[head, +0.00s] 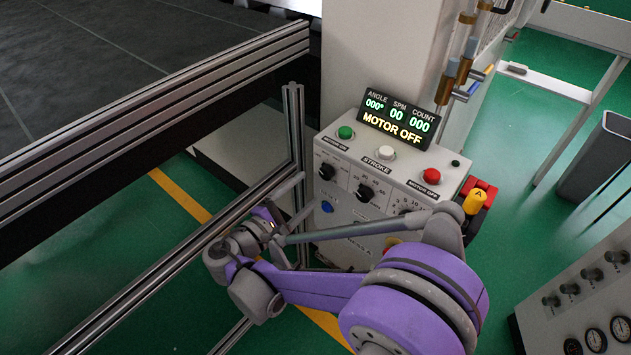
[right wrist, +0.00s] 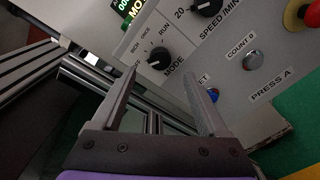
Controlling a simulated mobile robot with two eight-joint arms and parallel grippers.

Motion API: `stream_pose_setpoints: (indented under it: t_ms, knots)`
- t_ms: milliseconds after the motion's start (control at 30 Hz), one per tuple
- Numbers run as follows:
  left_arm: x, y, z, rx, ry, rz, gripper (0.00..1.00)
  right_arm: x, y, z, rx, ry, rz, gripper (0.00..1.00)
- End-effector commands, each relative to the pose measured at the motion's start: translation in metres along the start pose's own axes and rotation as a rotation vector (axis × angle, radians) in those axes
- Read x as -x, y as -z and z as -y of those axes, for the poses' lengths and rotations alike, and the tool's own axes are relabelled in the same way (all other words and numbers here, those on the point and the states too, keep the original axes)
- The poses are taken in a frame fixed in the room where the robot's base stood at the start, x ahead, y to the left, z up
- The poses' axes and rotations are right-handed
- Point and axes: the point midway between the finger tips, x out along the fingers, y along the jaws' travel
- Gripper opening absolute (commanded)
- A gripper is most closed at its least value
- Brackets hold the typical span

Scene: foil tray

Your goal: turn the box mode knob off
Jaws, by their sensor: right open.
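The mode knob (right wrist: 158,57) is a black rotary knob on the grey box front in the right wrist view. Labels around it read OFF, INCH, ONCE and RUN, with MODE below. Which label its pointer is on is too small to tell surely. In the head view the knob (head: 326,171) is leftmost on the control box (head: 430,165). My right gripper (right wrist: 160,77) is open, its two fingers apart and empty, short of the knob. In the head view it (head: 272,226) is left of the box, below the knob. My left gripper is not in view.
The speed knob (right wrist: 207,5) is close to the right of the mode knob. A blue button (right wrist: 213,94) lies near the right finger. An aluminium frame (head: 293,130) stands left of the box. The display (head: 398,120) reads MOTOR OFF. A red-yellow button block (head: 474,203) is at the right.

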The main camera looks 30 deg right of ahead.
Motion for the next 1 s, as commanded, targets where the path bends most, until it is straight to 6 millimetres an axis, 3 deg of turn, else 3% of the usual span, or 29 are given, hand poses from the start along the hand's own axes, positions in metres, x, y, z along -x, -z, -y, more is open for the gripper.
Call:
stream_pose_setpoints:
  t_ms: [100, 300, 867, 1000]
  knots:
    - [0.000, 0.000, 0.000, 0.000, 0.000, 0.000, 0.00, 0.022, 0.001, 0.000, 0.000, -0.002, -0.004, 0.77]
    - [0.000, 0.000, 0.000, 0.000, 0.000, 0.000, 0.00, 0.041, 0.000, 0.000, 0.000, -0.001, -0.002, 0.77]
    - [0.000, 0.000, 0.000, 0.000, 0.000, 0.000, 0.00, 0.043, 0.000, 0.000, 0.000, 0.002, -0.001, 0.77]
    - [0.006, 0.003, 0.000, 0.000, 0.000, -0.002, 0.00, 0.031, -0.011, 0.005, -0.016, 0.066, -0.036, 0.77]
